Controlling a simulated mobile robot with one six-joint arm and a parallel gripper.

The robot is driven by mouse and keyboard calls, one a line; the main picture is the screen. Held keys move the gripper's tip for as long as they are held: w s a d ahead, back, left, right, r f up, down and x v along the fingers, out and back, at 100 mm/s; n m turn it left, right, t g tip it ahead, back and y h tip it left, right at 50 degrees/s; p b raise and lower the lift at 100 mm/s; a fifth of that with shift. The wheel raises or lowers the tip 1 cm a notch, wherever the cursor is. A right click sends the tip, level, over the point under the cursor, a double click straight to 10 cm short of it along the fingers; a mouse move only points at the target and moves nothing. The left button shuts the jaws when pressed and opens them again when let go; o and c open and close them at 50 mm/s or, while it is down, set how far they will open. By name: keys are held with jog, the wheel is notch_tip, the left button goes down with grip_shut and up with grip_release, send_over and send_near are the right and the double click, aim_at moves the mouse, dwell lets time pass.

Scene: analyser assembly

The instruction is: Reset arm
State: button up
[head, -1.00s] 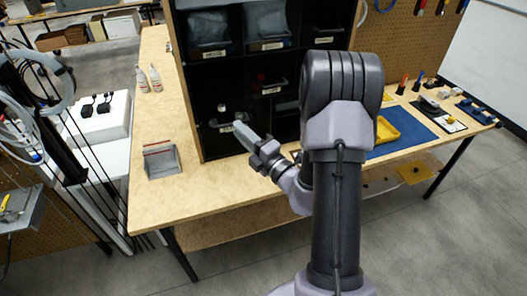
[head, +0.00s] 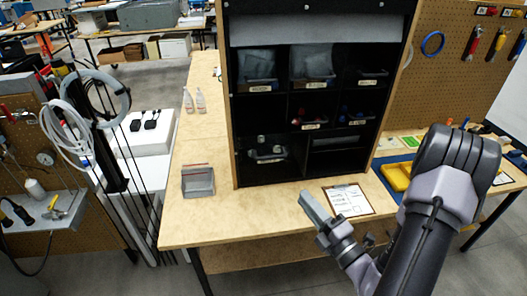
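My arm comes in from the lower right of the head view, with its big dark elbow at the right. My gripper (head: 317,208) points up and left, over the front edge of the wooden table (head: 232,225), in front of the black shelf unit (head: 230,125). A light grey, elongated shape is at its end. I cannot tell whether this is the closed fingers or a held part. The finger gap does not show.
A clipboard with paper (head: 349,200) lies just right of my gripper. A small grey box (head: 198,181) and two bottles (head: 194,100) stand left of the shelf. A yellow tray (head: 397,176) lies to the right. Hoses and a white box (head: 145,133) are at the left.

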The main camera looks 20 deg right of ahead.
jog(key=a+r+n+g+y, duration=0.3)
jog(key=a+n+y, duration=0.3)
jog(key=a+n, duration=0.1)
jog(key=a+r+n+g+y, duration=0.3)
jog(key=a+r+n+y, duration=0.15)
jog(key=a+n, duration=0.3)
jog(key=s+a+f+n+g+h+b, duration=0.1)
jog(key=s+a+f+n+g+h, duration=0.1)
jog(key=s+a+n+g, duration=0.7)
jog(key=s+a+f+n+g+h+b, duration=0.1)
jog(key=s+a+f+n+g+h, duration=0.3)
jog(key=n, duration=0.9)
jog(key=d+r+n+t+h, duration=0.5)
jog(key=r+n, duration=0.3)
jog(key=n, duration=0.3)
jog(key=shift+w+d, duration=0.35)
jog(key=shift+d, duration=0.2)
jog(key=shift+d+f, duration=0.1)
